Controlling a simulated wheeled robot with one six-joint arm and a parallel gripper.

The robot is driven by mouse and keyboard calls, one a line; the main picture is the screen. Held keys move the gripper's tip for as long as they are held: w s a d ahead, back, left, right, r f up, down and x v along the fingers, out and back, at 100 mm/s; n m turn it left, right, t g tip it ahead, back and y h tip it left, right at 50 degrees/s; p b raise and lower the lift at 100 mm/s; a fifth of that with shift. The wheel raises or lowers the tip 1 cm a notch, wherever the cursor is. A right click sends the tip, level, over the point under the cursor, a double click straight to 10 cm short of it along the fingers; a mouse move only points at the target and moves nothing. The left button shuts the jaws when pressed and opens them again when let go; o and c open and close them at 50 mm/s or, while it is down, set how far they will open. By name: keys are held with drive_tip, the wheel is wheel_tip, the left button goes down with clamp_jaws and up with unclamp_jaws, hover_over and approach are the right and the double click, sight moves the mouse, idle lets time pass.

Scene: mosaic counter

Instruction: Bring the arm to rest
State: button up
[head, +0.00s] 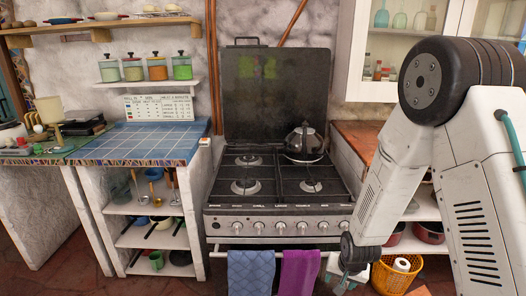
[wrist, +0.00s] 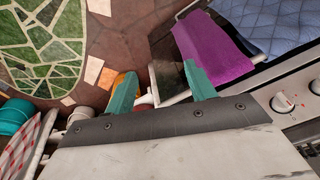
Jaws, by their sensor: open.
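My gripper (wrist: 160,92) shows in the wrist view with its two teal fingers spread apart and nothing between them. It is open and points down toward the floor in front of the stove. In the head view my white and black arm fills the right side and bends down. Its lower end is beside the stove's right front corner, near the floor, and the gripper (head: 348,278) is partly cut off by the bottom edge there.
The stove (head: 280,212) has a kettle (head: 305,142) on it. A blue towel (head: 250,273) and a purple towel (head: 299,270) hang from its rail, close to my gripper. A yellow basket (head: 398,278) stands on the floor at right. A tiled counter (head: 140,142) is at left.

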drive_tip(key=s+d+r+n, duration=0.1)
drive_tip(key=s+r+n, duration=0.1)
drive_tip(key=s+r, duration=1.2)
drive_tip(key=s+d+r+n+g, duration=0.1)
drive_tip(key=s+d+r+n, duration=0.1)
drive_tip(key=s+r, duration=1.2)
wheel_tip(320, 180, up, 8)
drive_tip(key=shift+r+g, duration=0.1)
drive_tip(key=shift+g, duration=0.2)
